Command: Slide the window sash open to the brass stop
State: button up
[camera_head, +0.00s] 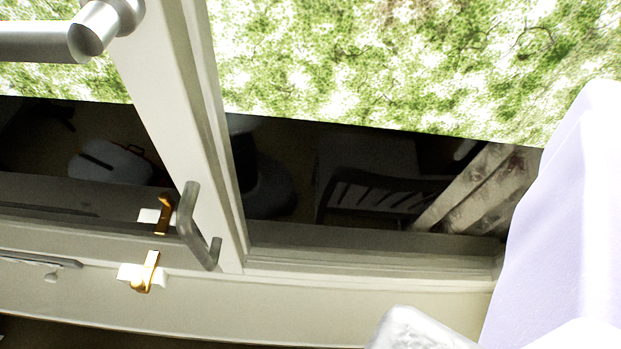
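The window sash (160,95) has a pale frame, and its upright leans across the left half of the view. A grey bow-shaped handle (190,232) sits low on this upright. A small brass piece on a white base (147,270) is on the pale sill just below and left of the handle. A similar brass shape (165,213) shows above it, beside the handle; I cannot tell whether it is a reflection. Dark glass shows on both sides of the upright.
A pale lilac cloth (565,215) hangs at the right. A white object (415,331) stands at the bottom right. The glass shows dark room shapes and green foliage above.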

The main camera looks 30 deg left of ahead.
notch_tip(320, 180, down, 9)
jog(key=w+a+n+y, duration=0.2)
jog(key=y, duration=0.1)
jog(key=n+g+y+p, duration=0.1)
jog(key=n+g+y, duration=0.35)
jog(key=y, duration=0.55)
send_near(194, 247)
jog(key=x, duration=0.4)
jog(key=shift+t, duration=0.25)
jog(key=b+x, duration=0.1)
jog(key=x, duration=0.5)
jog(key=shift+w+a+f, duration=0.1)
jog(key=shift+w+a, duration=0.1)
jog(key=shift+a, duration=0.15)
grip_shut()
